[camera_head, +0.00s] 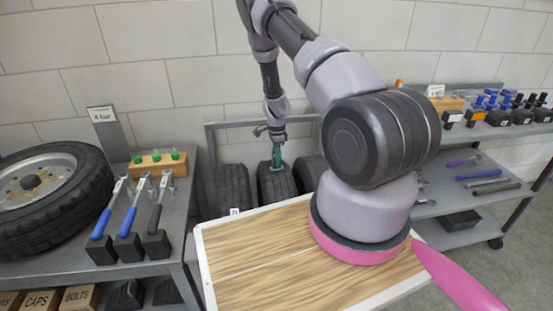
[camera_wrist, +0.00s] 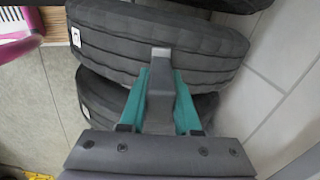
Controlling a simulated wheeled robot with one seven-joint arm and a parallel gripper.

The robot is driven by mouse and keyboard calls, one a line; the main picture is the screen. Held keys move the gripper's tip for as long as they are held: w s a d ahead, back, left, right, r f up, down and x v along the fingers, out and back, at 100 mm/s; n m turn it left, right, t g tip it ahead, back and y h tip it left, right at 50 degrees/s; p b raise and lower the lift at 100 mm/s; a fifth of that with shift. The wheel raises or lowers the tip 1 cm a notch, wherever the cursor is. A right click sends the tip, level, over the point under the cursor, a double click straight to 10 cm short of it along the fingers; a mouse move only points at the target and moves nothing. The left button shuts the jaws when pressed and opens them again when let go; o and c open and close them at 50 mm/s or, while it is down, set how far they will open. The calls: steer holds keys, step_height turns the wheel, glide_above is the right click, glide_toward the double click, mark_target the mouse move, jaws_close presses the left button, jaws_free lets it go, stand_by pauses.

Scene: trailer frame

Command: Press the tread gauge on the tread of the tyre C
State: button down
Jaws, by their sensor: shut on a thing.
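My gripper (camera_wrist: 160,85) has teal fingers and is shut on a grey block-like thing, apparently the tread gauge (camera_wrist: 161,58). The gauge's end lies over the tread of the middle tyre (camera_wrist: 205,50); I cannot tell whether it touches. In the head view, my gripper (camera_head: 277,157) points down at the top of the middle tyre (camera_head: 275,185). A left tyre (camera_head: 232,187) and a right tyre (camera_head: 311,172) stand beside it. A white tag (camera_wrist: 74,37) marks the middle tyre's side, but its letter is unreadable, so I cannot tell which tyre is C.
The tyres stand in a grey rack (camera_head: 211,143) against the block wall. A wood-topped table (camera_head: 250,265) stands in front of them. A left bench (camera_head: 185,212) holds a large wheel (camera_head: 85,200) and blue-handled tools (camera_head: 133,215). Shelves with tools (camera_head: 480,135) stand at the right.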

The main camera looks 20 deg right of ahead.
steer(key=shift+f, duration=0.65)
stand_by(1.6)
steer(key=shift+r, duration=3.05)
